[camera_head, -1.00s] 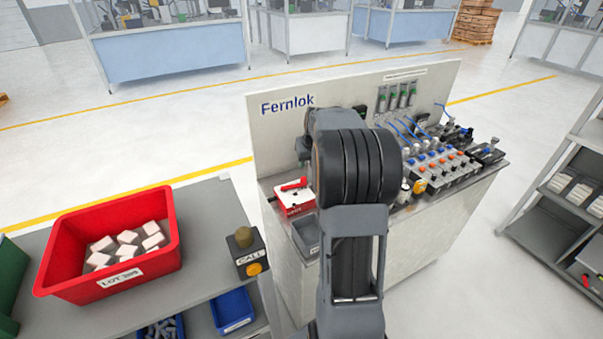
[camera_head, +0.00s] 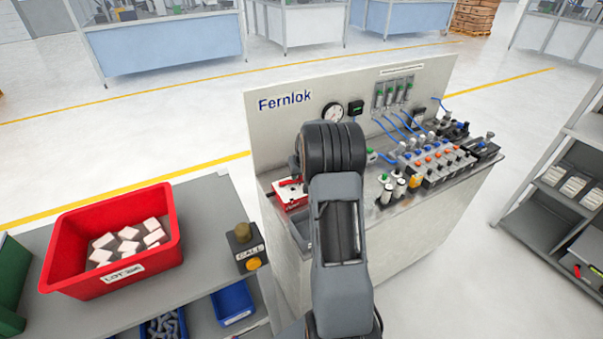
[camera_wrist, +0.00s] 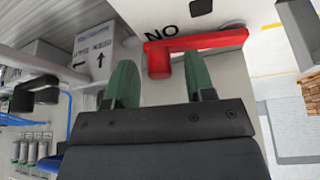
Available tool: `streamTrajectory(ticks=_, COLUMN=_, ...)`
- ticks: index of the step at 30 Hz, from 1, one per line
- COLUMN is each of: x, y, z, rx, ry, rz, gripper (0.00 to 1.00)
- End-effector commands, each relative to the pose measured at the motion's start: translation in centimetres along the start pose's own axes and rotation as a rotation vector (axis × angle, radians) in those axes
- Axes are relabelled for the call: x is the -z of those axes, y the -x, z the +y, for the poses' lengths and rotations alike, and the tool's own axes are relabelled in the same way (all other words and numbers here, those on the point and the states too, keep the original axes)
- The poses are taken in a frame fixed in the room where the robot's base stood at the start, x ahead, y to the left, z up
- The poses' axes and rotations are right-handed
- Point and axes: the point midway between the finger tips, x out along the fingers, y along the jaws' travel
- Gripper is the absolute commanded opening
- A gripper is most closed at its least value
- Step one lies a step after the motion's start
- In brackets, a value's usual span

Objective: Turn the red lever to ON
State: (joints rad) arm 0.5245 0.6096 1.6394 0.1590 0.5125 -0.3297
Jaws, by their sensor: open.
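The red lever (camera_wrist: 215,41) is in the wrist view, with its round hub at the left end and its arm reaching right. Black ON lettering (camera_wrist: 162,34) shows upside down beside it on a pale plate. In the head view the lever (camera_head: 289,183) sits on a red and white box (camera_head: 291,196) left of my arm. My gripper (camera_wrist: 160,62) is open, its two green fingers pointing at the lever. The hub appears between the fingertips, and the right tip overlaps the lever arm in the picture. I cannot tell whether they touch. In the head view my arm hides the gripper.
A white Fernlok panel (camera_head: 285,135) with a gauge (camera_head: 333,112) stands behind the lever box. Valves and blue hoses (camera_head: 430,158) fill the bench to the right. A red bin (camera_head: 75,279) and a call button (camera_head: 246,248) are on the left table.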

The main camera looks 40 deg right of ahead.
Motion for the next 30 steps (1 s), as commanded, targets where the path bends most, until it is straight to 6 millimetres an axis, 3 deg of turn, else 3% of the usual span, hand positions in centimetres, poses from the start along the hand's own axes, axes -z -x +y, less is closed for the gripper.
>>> streamTrajectory(ticks=5, x=0.0, y=0.0, z=0.0, rx=0.000, ry=-0.001, rz=0.000, gripper=0.48)
streamTrajectory(ticks=20, x=0.0, y=0.0, z=0.0, rx=0.000, ry=-0.001, rz=0.000, gripper=0.01)
streamTrajectory(ticks=27, x=0.0, y=0.0, z=0.0, rx=0.000, ry=0.000, rz=0.000, gripper=0.00)
streamTrajectory(ticks=30, x=0.2, y=-0.4, z=-1.1, rx=0.015, ry=0.036, rz=0.001, gripper=0.00)
